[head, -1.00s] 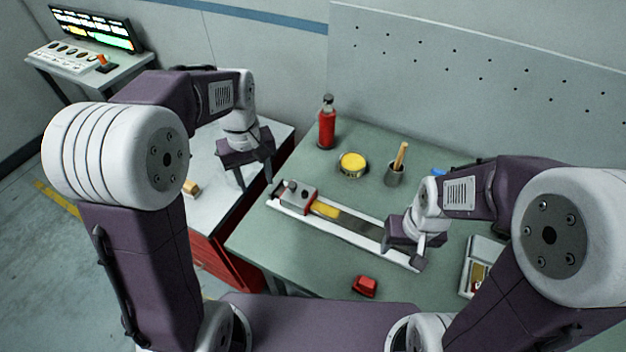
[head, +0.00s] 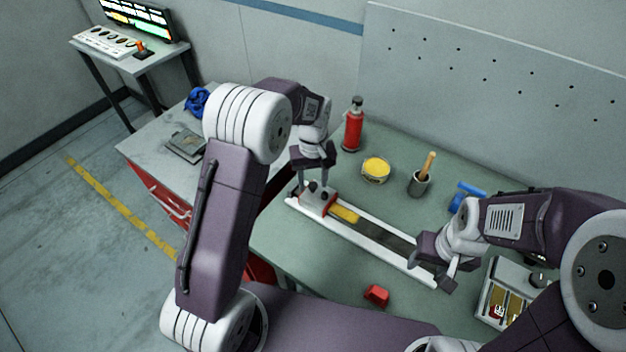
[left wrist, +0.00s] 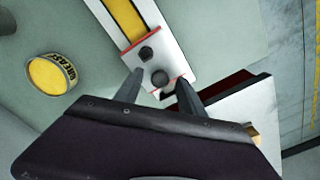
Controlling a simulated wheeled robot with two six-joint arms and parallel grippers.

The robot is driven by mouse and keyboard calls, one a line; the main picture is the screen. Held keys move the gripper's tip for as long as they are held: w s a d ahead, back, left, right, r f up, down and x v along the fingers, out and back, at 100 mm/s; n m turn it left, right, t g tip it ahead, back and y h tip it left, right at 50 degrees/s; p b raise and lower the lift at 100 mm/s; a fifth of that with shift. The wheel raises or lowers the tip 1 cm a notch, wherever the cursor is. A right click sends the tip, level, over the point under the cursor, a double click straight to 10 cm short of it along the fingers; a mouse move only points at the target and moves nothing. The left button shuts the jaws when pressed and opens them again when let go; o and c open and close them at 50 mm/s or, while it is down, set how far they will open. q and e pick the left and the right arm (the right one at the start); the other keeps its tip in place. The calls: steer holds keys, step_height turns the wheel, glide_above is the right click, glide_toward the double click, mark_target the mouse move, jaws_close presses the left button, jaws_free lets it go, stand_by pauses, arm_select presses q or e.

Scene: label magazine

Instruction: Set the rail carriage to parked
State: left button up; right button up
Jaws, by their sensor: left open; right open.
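My left gripper (head: 312,184) is open, pointing down just above the carriage. My right gripper (head: 431,277) is open over the rail's right end and holds nothing visible.
On the green table a red bottle (head: 353,128), a yellow tin (head: 375,171), and a cup with a brush (head: 419,184) stand behind the rail. A red block (head: 376,295) lies in front. A partitioned tray (head: 493,301) is at the right. A white-topped cabinet (head: 150,146) adjoins at left.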

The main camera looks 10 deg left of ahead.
arm_select(q)
steer(key=shift+s+f, duration=0.1)
jaws_close()
stand_by(1.4)
